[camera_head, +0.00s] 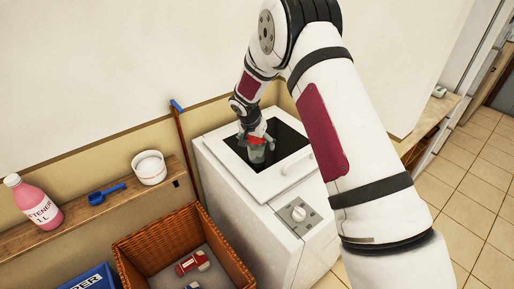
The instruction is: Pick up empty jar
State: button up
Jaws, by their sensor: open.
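A small grey-green, see-through jar (257,156) stands on the dark glass panel on top of the white machine. My gripper (256,143) comes down from above at the jar's upper part. A red piece shows at the fingers. The jaws are open and the jar is between or just below them; contact cannot be made out at this size. My own wrist and fingers hide the top of the jar.
The white machine (237,191) has a knob panel at its front. Left of it, a wooden shelf (112,214) holds a pink bottle (36,203), a blue scoop (106,194) and a white tub (149,168). A wicker basket (160,233) with small items stands below.

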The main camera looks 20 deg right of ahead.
jog(key=shift+w+d+f, duration=0.1)
jog(key=shift+f, duration=0.25)
jog(key=shift+c, duration=0.3)
jog(key=c, duration=1.3)
jog(key=shift+c, duration=0.3)
